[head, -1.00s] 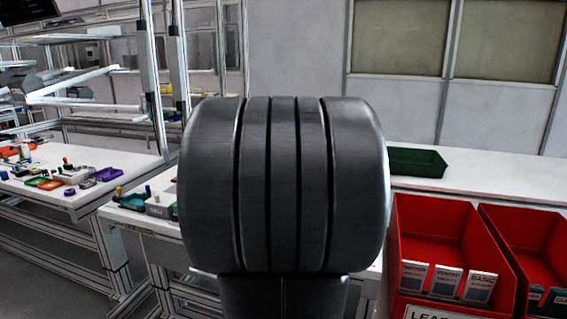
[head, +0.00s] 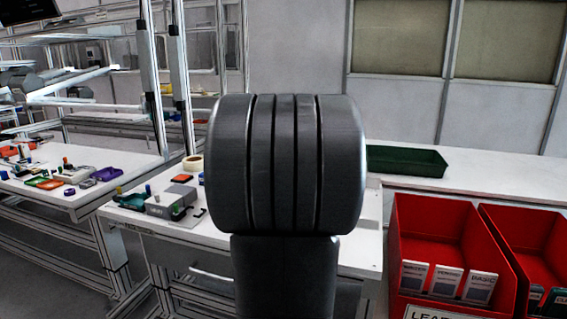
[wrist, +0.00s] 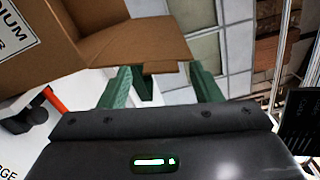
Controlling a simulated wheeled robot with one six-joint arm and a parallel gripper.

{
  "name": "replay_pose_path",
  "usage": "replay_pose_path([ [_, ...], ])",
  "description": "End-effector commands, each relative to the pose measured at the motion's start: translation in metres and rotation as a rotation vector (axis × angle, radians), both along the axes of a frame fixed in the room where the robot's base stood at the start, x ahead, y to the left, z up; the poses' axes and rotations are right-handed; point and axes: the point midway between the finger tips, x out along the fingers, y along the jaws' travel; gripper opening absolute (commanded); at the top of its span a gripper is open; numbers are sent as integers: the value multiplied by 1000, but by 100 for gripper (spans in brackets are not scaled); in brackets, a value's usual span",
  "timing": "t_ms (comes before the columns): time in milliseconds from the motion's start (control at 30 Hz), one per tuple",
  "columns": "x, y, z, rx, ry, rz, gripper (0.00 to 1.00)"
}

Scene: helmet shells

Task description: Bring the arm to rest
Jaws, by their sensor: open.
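My gripper (wrist: 165,82) shows in the wrist view with its two green fingers spread apart, so it is open. Nothing is seen held between the fingers. An open cardboard box (wrist: 85,40) lies close beyond the fingers at the upper left, its flap near the fingertips; I cannot tell whether they touch. In the head view a dark rounded link of my own arm fills the middle and hides part of the bench behind it. My gripper is not seen in the head view.
Red bins (head: 435,235) with small boxes stand at the right. A green tray (head: 405,160) sits on the white counter behind. A workbench (head: 130,215) with a tape roll (head: 193,163) and small parts is left of centre. Metal framing (head: 155,90) rises at the left.

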Motion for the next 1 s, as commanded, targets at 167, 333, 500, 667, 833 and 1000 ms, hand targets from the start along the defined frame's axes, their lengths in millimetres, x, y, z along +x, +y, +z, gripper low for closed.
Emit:
replay_pose_path([
  [167,-25,9,1,0,-2,3,58],
  [333,-53,18,2,0,-2,3,58],
  [500,-80,27,2,0,-3,1,58],
  [667,-106,35,2,1,-3,1,58],
  [833,-117,38,-2,0,1,-1,58],
  [1000,-88,28,-2,0,1,-2,58],
])
